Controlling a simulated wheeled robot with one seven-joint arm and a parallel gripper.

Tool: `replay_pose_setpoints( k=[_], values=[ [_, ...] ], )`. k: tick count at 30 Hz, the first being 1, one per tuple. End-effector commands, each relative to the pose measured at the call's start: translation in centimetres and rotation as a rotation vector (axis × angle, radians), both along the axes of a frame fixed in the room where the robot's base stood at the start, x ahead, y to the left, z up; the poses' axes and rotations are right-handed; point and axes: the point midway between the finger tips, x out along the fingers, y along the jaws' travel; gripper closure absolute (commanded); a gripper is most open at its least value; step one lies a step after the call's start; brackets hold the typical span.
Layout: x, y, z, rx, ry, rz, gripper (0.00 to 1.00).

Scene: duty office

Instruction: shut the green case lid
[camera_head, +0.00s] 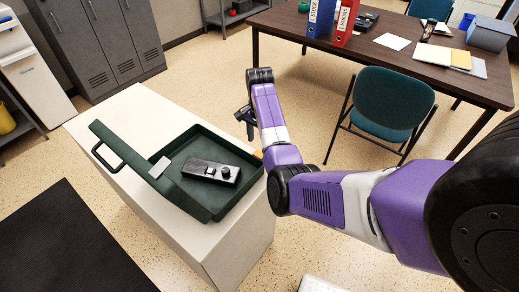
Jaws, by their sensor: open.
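The dark green case (217,213) lies on a white cabinet with its lid (129,152) raised on the left side, seen almost edge-on. A black handle (100,158) sticks out from the lid's outer side. A light grey patch (160,167) shows at the lid's inner side. A black device with knobs (211,172) lies in the case base. My gripper (246,120) is beyond the case's far right side, apart from the case and lid. It is small and dark in this view; its jaws are open and I see nothing held.
The white cabinet top (138,104) is clear behind the case. A green chair (390,105) and a brown desk (290,25) with binders stand at the right back. Grey lockers (100,45) stand at the left back. A dark mat (65,245) lies on the floor.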

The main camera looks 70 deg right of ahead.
Motion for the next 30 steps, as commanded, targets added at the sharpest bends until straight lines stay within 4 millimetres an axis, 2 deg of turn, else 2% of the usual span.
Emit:
replay_pose_setpoints(
  k=[3,9,14,21,30],
  values=[
    [-0.1,0.1,-1.9,0.002,0.003,0.001,0.38],
    [0.0,0.0,-4.3,0.000,0.000,0.002,0.38],
    [0.0,0.0,-5.1,-0.001,-0.001,0.003,0.38],
    [0.0,0.0,-5.2,-0.001,-0.002,0.002,0.38],
    [0.0,0.0,-5.2,-0.001,-0.002,0.002,0.97]
  ],
)
